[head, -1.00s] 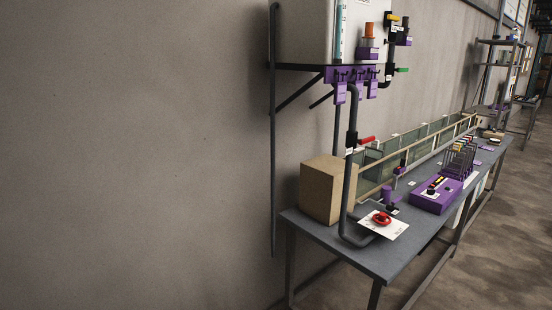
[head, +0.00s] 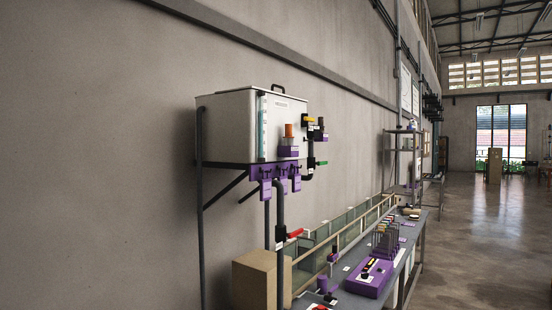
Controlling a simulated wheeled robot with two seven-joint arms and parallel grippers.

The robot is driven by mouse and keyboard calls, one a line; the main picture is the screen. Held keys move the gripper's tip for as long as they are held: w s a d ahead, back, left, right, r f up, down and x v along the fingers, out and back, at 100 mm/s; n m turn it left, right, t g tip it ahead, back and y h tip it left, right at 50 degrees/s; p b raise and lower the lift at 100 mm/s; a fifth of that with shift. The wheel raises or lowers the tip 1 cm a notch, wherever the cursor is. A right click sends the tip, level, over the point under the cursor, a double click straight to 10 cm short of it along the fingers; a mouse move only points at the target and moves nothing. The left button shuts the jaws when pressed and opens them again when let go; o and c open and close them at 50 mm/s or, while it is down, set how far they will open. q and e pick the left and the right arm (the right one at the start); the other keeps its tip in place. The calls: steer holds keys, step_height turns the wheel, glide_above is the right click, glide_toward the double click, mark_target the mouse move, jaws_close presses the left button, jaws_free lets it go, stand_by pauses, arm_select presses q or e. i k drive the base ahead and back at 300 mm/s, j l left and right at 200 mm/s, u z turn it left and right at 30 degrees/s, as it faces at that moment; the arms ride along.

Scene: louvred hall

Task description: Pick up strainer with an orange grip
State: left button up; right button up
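An upright orange grip (head: 289,130) shows in the head view at the front of a pale tank. Below it is a grey part, set in a purple holder (head: 288,151). This may be the strainer, but it is too small to be sure, and its lower part is hidden by the holder. Neither of my grippers is in view.
The tank (head: 232,125) sits on a wall bracket with purple clips (head: 280,174) below. Dark pipes with a red handle (head: 295,233) and green handle (head: 321,163) stand nearby. A long bench (head: 392,270) holds a glass-sided channel and purple rack (head: 370,279). The right floor is open.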

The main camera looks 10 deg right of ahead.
mark_target(289, 140)
steer(key=i+l+z, duration=0.25)
steer(key=i, duration=0.3)
steer(key=i+l+z, duration=0.2)
steer(key=i, duration=0.3)
